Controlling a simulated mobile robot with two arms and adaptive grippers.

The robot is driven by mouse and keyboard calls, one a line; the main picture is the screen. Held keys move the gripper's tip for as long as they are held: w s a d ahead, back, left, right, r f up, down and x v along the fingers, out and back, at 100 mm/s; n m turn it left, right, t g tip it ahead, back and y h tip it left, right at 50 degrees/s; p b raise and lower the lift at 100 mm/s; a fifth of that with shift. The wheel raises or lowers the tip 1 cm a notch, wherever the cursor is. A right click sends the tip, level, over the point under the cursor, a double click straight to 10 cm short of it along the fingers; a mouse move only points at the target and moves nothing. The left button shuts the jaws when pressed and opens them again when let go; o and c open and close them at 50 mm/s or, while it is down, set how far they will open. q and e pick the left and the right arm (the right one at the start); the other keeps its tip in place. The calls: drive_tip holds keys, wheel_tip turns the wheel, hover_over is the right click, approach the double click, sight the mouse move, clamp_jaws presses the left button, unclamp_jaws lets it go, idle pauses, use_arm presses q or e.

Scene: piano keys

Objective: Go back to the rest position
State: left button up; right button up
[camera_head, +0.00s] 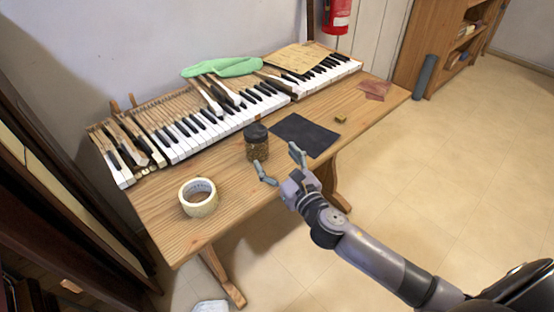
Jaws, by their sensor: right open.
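My right gripper (281,164) shows in the head view, its arm coming in from the lower right. Its two fingers are spread apart, with nothing between them. It is over the front edge of the wooden table (235,213), close to a jar (257,143) with a dark lid. I cannot tell whether a fingertip touches the jar. The piano keys (205,127) lie in a long row along the back of the table, some pulled loose at the left. My left gripper is not in view.
A tape roll (198,198) sits at the table's left front. A black sheet (305,135), a small block (340,118) and a reddish cloth (374,89) lie to the right. A green cloth (222,68) rests on the keys. The floor (455,150) at right is clear.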

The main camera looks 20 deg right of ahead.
drive_tip(key=s+d+f+m+g+h, duration=0.25)
drive_tip(key=s+f+m, duration=0.3)
drive_tip(key=m, duration=0.55)
drive_tip(key=s+d+f+m+g+h, duration=0.1)
drive_tip(key=s+f+m+g+h, duration=0.25)
drive_tip(key=s+m, duration=0.55)
drive_tip(key=s+a+f+m+g+y, duration=0.2)
drive_tip(key=s+f+m+g, duration=0.15)
drive_tip(key=s+m, duration=0.45)
drive_tip(key=s+a+f+m+g+y, duration=0.2)
drive_tip(key=s+m+g, duration=0.3)
drive_tip(key=s+m, duration=0.3)
wheel_tip(320, 180, down, 24)
drive_tip(key=s+g+p, duration=0.1)
drive_tip(key=p, duration=0.1)
drive_tip(key=s+d+f+g+p, duration=0.1)
drive_tip(key=s+d+f, duration=0.1)
drive_tip(key=s+f, duration=1.2)
drive_tip(key=s, duration=0.2)
drive_tip(key=shift+s+d+f+n, duration=0.3)
drive_tip(key=shift+s+d+f, duration=0.05)
drive_tip(key=shift+s, duration=0.05)
